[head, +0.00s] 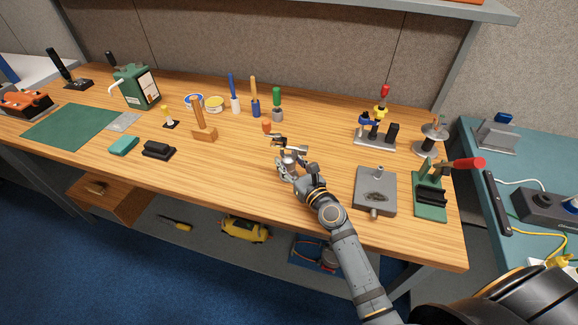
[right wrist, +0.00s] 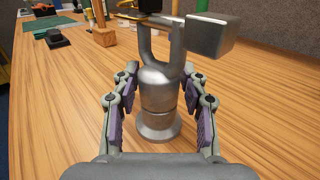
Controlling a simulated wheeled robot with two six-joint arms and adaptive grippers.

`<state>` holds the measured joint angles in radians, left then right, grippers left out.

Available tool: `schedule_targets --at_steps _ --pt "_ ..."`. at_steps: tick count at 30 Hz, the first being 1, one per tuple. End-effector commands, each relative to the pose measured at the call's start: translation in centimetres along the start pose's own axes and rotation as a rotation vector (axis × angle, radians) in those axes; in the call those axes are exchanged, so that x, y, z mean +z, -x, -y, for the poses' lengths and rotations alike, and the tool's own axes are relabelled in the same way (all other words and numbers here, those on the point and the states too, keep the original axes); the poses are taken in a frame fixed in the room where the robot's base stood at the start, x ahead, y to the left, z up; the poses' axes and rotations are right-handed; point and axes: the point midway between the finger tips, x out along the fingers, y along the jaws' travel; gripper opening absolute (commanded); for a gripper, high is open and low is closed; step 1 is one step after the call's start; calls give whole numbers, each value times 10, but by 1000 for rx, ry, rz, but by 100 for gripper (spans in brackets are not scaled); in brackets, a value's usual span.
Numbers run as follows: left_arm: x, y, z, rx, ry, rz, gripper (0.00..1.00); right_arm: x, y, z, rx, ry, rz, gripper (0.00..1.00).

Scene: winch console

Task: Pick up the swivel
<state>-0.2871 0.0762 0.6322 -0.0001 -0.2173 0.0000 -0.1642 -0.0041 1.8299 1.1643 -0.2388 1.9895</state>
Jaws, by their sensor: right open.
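The swivel (right wrist: 155,100) is a grey metal piece with a round flared foot, a domed body and a fork on top. It stands upright on the wooden bench in the right wrist view. My right gripper (right wrist: 160,76) is open, with one finger on each side of the swivel's body. Gaps show between the finger pads and the metal. In the head view my right gripper (head: 287,166) reaches in around the swivel (head: 290,158), which is partly hidden by the fingers. My left gripper is not in view.
A grey metal block (right wrist: 211,35) shows close behind the fork. A grey plate fixture (head: 365,201) and a green stand (head: 430,208) lie to the right.

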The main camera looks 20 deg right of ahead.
Motion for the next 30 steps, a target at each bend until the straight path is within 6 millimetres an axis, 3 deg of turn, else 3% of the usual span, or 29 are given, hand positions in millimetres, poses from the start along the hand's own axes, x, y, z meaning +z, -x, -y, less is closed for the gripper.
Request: schedule_targets --at_steps 2,6,10,14,24,30 --pt "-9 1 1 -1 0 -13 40 3 -16 -1 1 -2 3 44" --pt "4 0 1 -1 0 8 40 1 -36 0 1 -1 2 44" --pt "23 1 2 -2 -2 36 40 1 -40 0 1 0 0 44" --pt "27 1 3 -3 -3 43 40 1 -40 0 1 0 0 44" --pt "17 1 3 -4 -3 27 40 0 -40 0 1 0 0 0" --pt "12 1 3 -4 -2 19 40 0 -40 -1 1 0 -1 0"
